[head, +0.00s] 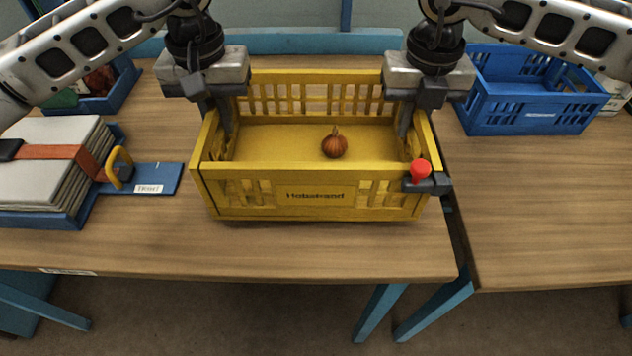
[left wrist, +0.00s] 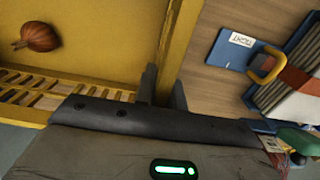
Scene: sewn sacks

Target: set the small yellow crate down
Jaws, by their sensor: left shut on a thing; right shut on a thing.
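The small yellow crate (head: 315,212) is in the middle of the head view, upright over the right part of the left table. One brown onion (head: 334,144) lies in it; the onion also shows in the left wrist view (left wrist: 38,37). My left gripper (head: 226,122) is shut on the crate's left end wall, and the left wrist view shows its fingers (left wrist: 165,92) either side of the rim. My right gripper (head: 405,122) is shut on the right end wall. I cannot tell whether the crate's bottom touches the table.
A red knob on a dark bracket (head: 420,170) is at the crate's front right corner. A narrow gap (head: 461,240) separates the two tables. A blue crate (head: 530,105) stands on the right table. A strapped stack of sacks (head: 50,150) and a blue plate with a yellow handle (head: 150,180) lie left.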

